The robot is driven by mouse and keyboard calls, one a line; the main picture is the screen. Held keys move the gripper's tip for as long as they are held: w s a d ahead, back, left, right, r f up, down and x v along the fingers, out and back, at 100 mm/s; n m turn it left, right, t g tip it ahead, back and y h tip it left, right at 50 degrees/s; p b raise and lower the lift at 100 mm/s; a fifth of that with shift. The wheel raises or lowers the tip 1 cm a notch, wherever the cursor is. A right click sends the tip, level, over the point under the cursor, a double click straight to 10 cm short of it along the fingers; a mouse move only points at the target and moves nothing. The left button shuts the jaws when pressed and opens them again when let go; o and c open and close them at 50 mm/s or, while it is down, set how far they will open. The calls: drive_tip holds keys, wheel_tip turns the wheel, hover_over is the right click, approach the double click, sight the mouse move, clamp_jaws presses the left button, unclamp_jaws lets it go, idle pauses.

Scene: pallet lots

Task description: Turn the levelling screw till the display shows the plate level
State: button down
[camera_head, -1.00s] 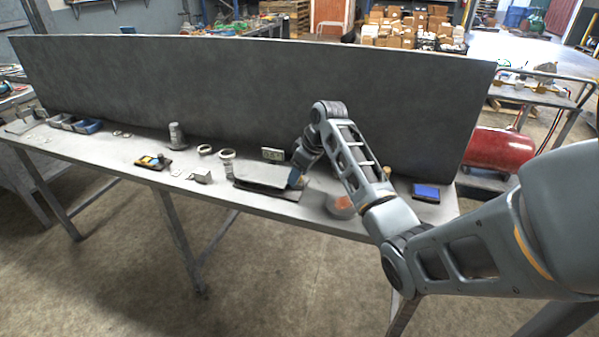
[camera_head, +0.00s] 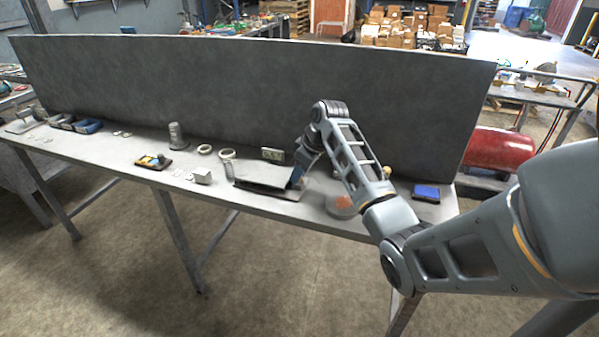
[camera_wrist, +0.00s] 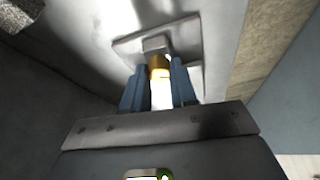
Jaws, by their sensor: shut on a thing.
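The grey plate (camera_head: 262,174) lies on the bench, with my gripper (camera_head: 293,181) at its right end. In the wrist view my gripper's blue fingers (camera_wrist: 158,88) are shut around the levelling screw, whose brass-coloured part (camera_wrist: 158,64) shows between them. A bright pale part lies just below the brass. A small square block and a pale flat piece (camera_wrist: 128,46) are beyond the screw. A small pale box (camera_head: 272,154), perhaps the display, stands behind the plate; its reading is too small to make out. The screw is hidden in the head view.
Rings (camera_head: 205,149), a dark cylinder (camera_head: 177,136) and a metal block (camera_head: 202,177) stand to the left. A tall dark panel (camera_head: 240,90) closes the back.

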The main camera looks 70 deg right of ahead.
drive_tip(key=n+y, duration=0.1)
drive_tip(key=n, duration=0.3)
drive_tip(key=shift+d+y, duration=0.1)
drive_tip(key=shift+y, duration=0.3)
drive_tip(key=shift+w+n+g+y, duration=0.1)
drive_tip(key=shift+n+g+y, duration=0.5)
drive_tip(key=shift+n, duration=1.5)
drive_tip(key=shift+b, duration=0.3)
drive_tip(key=c, duration=0.9)
unclamp_jaws()
drive_tip(key=v, duration=0.7)
drive_tip(key=shift+d+r, duration=0.15)
drive_tip(key=shift+r, duration=0.2)
drive_tip(key=shift+s, duration=0.25)
